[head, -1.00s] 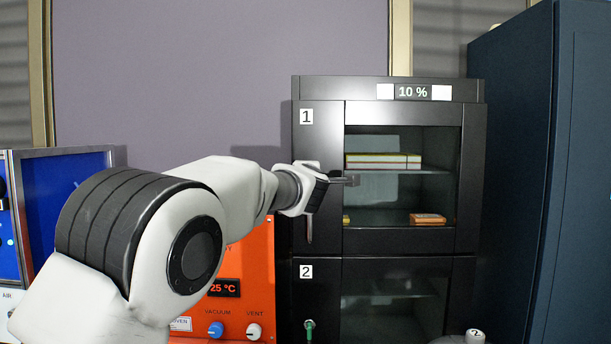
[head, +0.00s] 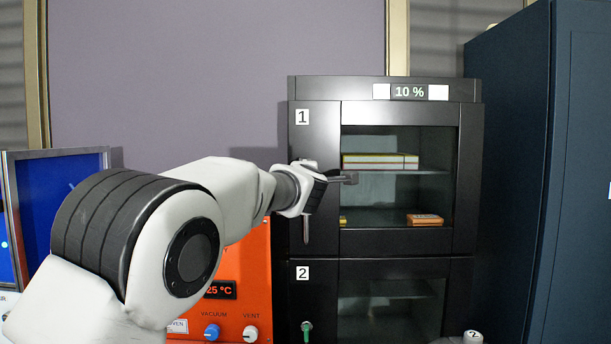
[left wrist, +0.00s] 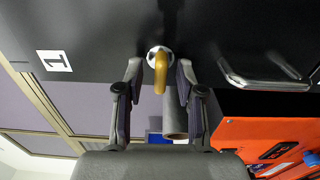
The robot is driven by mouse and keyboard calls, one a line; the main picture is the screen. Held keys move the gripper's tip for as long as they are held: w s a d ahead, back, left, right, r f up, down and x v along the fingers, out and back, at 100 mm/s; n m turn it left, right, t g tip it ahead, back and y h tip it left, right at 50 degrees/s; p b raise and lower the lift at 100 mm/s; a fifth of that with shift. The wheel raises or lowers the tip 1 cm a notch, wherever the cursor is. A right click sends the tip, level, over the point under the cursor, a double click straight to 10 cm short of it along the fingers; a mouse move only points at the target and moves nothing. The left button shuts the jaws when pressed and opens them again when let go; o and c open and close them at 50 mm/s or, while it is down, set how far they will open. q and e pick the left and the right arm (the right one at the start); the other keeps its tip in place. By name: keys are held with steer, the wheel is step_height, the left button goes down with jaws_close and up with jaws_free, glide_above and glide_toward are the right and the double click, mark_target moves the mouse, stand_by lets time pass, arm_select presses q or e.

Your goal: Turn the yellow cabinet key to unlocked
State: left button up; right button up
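The yellow key (left wrist: 160,72) sits in a round silver lock (left wrist: 153,50) on the black door marked 1 in the left wrist view. My left gripper (left wrist: 159,66) is open, with one finger on each side of the key and visible gaps between. In the head view, my left gripper (head: 345,178) is in front of the upper door of the black cabinet (head: 383,88), and the key is hidden there. My right gripper is not in view.
A metal door handle (left wrist: 265,82) is beside the lock. The lower door, marked 2, has a green key (head: 306,330). An orange oven (head: 240,325) stands left of the cabinet and a dark blue cabinet (head: 515,150) on the right.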

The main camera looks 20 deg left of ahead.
arm_select(q)
steer(key=v, duration=1.2)
steer(key=shift+w, duration=0.1)
